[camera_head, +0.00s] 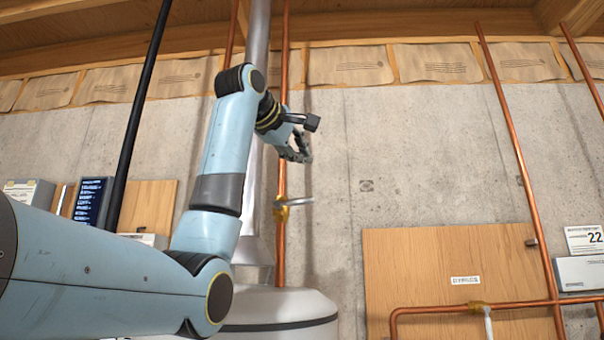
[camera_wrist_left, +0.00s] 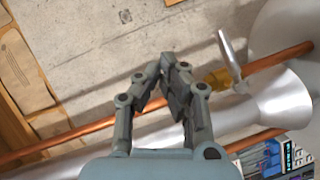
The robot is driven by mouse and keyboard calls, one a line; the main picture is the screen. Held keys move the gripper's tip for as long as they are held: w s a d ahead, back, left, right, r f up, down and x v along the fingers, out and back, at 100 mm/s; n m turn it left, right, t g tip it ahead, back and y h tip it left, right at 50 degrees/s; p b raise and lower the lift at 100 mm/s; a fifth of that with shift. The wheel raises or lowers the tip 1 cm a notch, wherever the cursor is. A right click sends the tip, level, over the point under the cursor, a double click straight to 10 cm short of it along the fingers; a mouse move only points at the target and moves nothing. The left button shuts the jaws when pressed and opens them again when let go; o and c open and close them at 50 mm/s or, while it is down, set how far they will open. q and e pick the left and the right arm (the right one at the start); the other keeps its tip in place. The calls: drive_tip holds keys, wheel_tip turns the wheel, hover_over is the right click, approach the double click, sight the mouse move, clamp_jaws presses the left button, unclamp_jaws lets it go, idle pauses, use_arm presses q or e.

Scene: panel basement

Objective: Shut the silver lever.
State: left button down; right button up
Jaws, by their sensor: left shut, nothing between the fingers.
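The silver lever (camera_head: 299,201) sits on a brass valve (camera_head: 282,212) on a vertical copper pipe (camera_head: 282,170). It points out to the right, roughly crosswise to the pipe. In the left wrist view the lever (camera_wrist_left: 229,52) and its brass valve (camera_wrist_left: 216,78) lie to the right of the fingers, with the lever crosswise to the copper pipe (camera_wrist_left: 272,60). My left gripper (camera_head: 303,157) is above the lever, apart from it. In the wrist view its fingers (camera_wrist_left: 161,68) are shut and empty. My right gripper is in neither view.
A grey metal duct (camera_head: 258,45) runs beside the pipe, above a pale tank (camera_head: 275,306). At lower right, a white-handled valve (camera_head: 487,320) sits on another copper pipe before a wooden panel (camera_head: 440,260). Bare concrete wall (camera_head: 400,150) lies right of the gripper.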

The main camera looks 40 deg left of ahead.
use_arm(q)
drive_tip(key=s, duration=0.1)
drive_tip(key=s+d+r, duration=0.1)
drive_tip(key=s, duration=0.1)
drive_tip(key=shift+s+d+r+b, duration=0.2)
drive_tip(key=shift+d+r+b, duration=0.15)
drive_tip(key=shift+r+b, duration=0.05)
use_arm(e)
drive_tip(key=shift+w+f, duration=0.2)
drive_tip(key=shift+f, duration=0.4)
